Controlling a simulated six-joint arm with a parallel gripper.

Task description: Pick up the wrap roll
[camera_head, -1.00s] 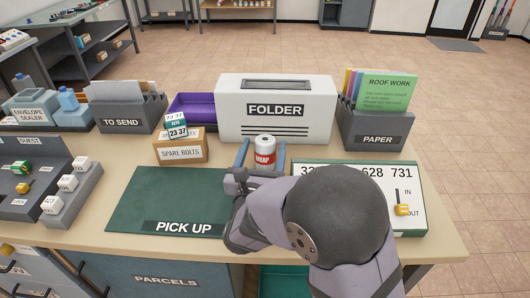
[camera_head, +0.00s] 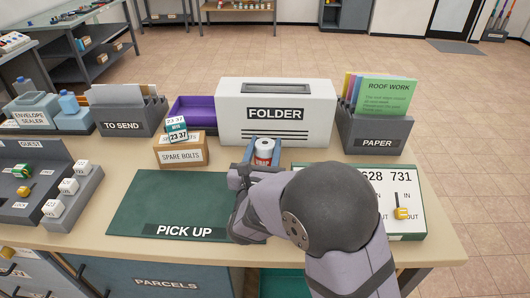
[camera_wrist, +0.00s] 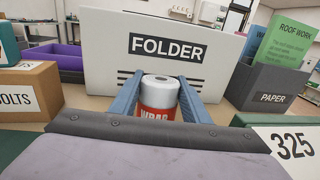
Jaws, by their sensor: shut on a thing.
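The wrap roll (camera_head: 264,152) is a small upright white cylinder with a red label, in front of the white folder machine. It also shows in the wrist view (camera_wrist: 159,95). My gripper (camera_head: 263,150) has its two blue fingers on either side of the roll and is shut on it. In the wrist view my gripper (camera_wrist: 160,100) has one finger at each side of the roll. The roll's lower part is hidden by my wrist, so I cannot tell whether it touches the table.
The folder machine (camera_head: 275,95) stands close behind the roll. A spare bolts box (camera_head: 181,154) is to the left, and a paper holder (camera_head: 375,130) to the right. The green pick up mat (camera_head: 165,195) lies bare at front left. A numbered panel (camera_head: 405,230) is at right.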

